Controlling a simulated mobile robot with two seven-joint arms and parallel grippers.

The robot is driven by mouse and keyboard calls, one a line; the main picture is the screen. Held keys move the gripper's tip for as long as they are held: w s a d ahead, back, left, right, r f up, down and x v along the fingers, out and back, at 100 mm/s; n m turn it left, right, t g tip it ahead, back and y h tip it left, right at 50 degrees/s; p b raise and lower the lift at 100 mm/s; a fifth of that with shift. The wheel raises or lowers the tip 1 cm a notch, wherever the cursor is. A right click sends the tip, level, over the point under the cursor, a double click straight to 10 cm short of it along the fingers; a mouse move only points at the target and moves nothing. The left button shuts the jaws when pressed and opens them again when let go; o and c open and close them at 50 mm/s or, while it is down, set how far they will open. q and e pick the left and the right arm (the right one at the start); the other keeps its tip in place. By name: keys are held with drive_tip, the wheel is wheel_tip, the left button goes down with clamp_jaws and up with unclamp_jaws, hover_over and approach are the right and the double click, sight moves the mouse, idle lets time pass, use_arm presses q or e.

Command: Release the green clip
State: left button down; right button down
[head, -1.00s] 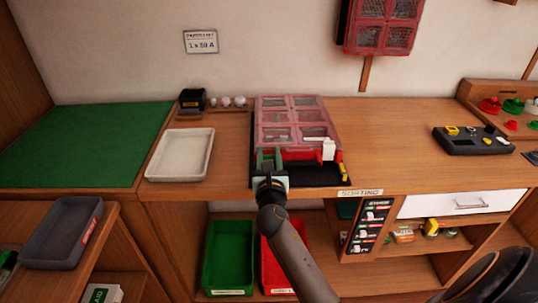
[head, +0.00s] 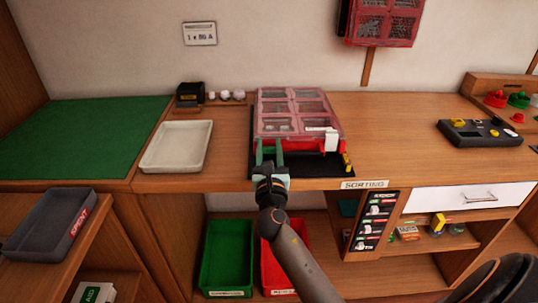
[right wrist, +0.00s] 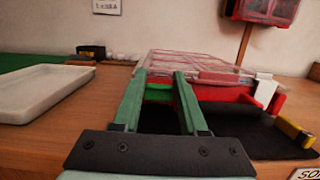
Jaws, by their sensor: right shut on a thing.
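A red case with a clear, compartmented lid (head: 291,103) lies shut on a black mat (head: 318,170). My right gripper (head: 268,147) is at the case's front left, its two green fingers pointing at the front edge. In the right wrist view, the bright green clip (right wrist: 158,92) shows between the fingertips (right wrist: 163,76), at the case's front edge. The gripper is shut on it, and the fingers hide part of it. A white clip (head: 331,141) is at the front right of the case (right wrist: 215,66). My left gripper is not in view.
A yellow piece (head: 347,161) lies at the mat's right edge. A cream tray (head: 177,147) stands to the left, beside a green mat (head: 75,140). A dark device (head: 480,134) is at the right. The bench between case and device is clear.

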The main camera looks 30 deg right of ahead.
drive_tip(key=c, duration=0.9)
unclamp_jaws()
drive_tip(key=o, duration=0.4)
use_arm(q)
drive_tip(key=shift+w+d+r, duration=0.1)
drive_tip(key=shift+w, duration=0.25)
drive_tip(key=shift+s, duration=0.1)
